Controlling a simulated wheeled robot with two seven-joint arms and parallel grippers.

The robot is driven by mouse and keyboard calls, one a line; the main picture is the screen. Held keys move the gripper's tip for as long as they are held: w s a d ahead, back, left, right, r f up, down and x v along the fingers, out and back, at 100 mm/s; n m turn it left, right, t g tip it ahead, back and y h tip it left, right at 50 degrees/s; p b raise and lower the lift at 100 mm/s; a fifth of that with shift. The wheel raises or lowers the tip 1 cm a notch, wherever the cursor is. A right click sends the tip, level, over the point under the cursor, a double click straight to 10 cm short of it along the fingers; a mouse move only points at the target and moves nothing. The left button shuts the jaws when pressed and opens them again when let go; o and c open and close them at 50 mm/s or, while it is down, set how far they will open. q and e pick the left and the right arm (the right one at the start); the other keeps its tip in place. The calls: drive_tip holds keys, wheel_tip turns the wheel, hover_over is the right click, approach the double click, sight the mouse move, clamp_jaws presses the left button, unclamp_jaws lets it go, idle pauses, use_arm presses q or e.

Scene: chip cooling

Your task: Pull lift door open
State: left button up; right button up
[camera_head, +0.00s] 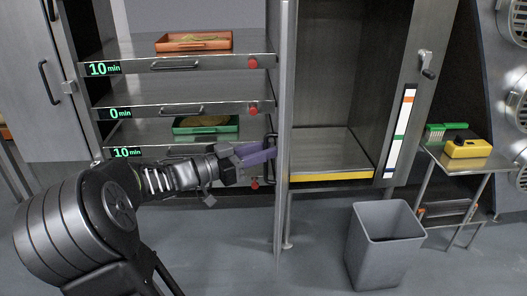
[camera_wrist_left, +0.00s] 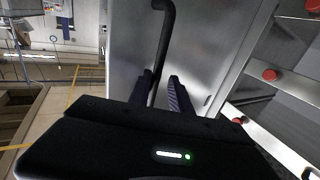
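A tall steel lift cabinet (camera_head: 330,110) stands at center right, its inside visible above a yellow front edge. A narrow metal door panel (camera_head: 285,90) shows nearly edge-on at its left side. A dark handle (camera_head: 271,146) is on the panel's left face; in the left wrist view the black curved handle (camera_wrist_left: 167,35) stands out from the flat metal panel (camera_wrist_left: 205,35). My left gripper (camera_head: 262,153) is at this handle. In the left wrist view its fingers (camera_wrist_left: 160,92) are apart, the handle's lower part between them, nearer the left finger. My right gripper is out of view.
Shelves with time labels (camera_head: 102,69) hold an orange tray (camera_head: 194,41) and a green tray (camera_head: 206,124) at left. A grey bin (camera_head: 384,240) stands in front of the cabinet's right side. A small table (camera_head: 470,160) with a yellow box (camera_head: 466,147) is farther right.

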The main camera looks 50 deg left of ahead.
use_arm(q)
drive_tip(key=shift+o, duration=0.6)
drive_tip(key=shift+d+f, duration=0.15)
drive_tip(key=shift+f, duration=0.05)
drive_tip(key=shift+s+r, duration=0.1)
drive_tip(key=shift+s, duration=0.05)
drive_tip(key=s+a+p, duration=0.1)
drive_tip(key=s, duration=0.6)
drive_tip(key=shift+s+a, duration=0.15)
drive_tip(key=shift+s, duration=0.1)
